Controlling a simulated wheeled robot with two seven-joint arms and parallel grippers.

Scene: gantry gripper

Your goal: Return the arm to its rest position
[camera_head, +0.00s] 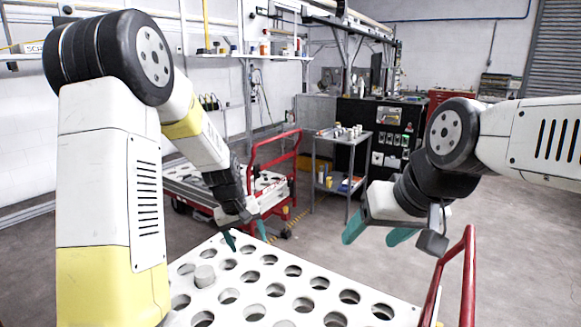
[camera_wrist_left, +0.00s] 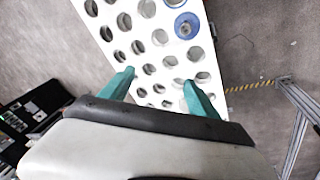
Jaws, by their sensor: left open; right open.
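My left gripper (camera_head: 246,238) hangs over the far edge of the white board with round holes (camera_head: 243,276). Its teal fingers are apart with nothing between them. In the left wrist view the left gripper (camera_wrist_left: 158,88) also shows open and empty, with the holed board (camera_wrist_left: 150,58) beyond its fingers. My right gripper (camera_head: 374,234) is to the right of the board, above the floor, with its teal fingers apart and empty.
A red rail (camera_head: 462,275) stands at the board's right side. A red-framed cart (camera_head: 268,165) and a grey side table (camera_head: 342,150) with small items stand behind. Open floor lies between.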

